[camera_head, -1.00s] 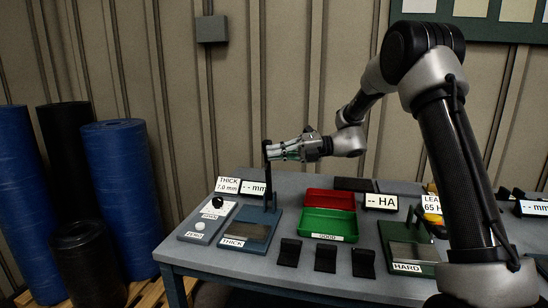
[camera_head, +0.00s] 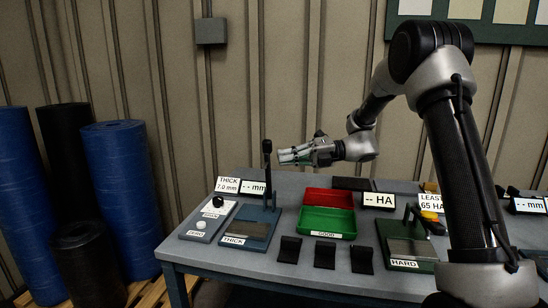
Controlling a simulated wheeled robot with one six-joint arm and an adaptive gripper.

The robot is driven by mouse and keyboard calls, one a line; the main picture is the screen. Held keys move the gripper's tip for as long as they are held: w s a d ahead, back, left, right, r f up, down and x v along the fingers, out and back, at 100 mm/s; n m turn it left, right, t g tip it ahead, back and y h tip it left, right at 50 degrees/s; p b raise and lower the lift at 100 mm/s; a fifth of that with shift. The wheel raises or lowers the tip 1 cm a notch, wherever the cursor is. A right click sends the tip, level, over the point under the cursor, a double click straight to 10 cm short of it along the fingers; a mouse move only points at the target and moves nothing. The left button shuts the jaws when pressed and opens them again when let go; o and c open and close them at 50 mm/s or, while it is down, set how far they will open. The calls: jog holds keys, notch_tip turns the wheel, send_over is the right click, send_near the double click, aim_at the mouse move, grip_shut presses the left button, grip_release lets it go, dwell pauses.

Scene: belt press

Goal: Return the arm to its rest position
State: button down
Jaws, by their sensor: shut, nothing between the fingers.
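My gripper (camera_head: 282,156) is shut and empty. It hangs in the air above the back of the grey table (camera_head: 300,277), pointing left. Its tips are just right of the upright black post of the blue THICK stand (camera_head: 262,222); whether they touch it I cannot tell, but a small gap seems to show. My arm reaches in from the right side of the view, bent at the elbow, with the forearm sloping down to the wrist.
Below my gripper are a red tray (camera_head: 328,197) and a green GOOD tray (camera_head: 326,220). Several black pieces (camera_head: 325,254) stand along the front. The green HARD stand (camera_head: 407,247) is at right, a control box (camera_head: 207,222) at left. Blue rolls (camera_head: 120,200) stand left of the table.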

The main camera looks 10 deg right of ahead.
jog(key=d, duration=0.5)
jog(key=s+d+f+n+g+h, duration=0.2)
jog(key=s+d+f+n+h, duration=0.5)
jog(key=s+f+n, duration=0.65)
jog(key=s+d+r+n+t+h, duration=0.3)
jog(key=s+d+r+n+h, duration=0.2)
jog(key=s+r+n, duration=0.2)
jog(key=s+d+r+n+t+h, duration=0.2)
jog(key=s+d+r+n+h, duration=0.2)
jog(key=s+r+n, duration=0.3)
jog(key=shift+s+d+r+n+t+h, duration=0.15)
jog(key=shift+s+d+n+t+h, duration=0.5)
jog(key=shift+s+n, duration=2.35)
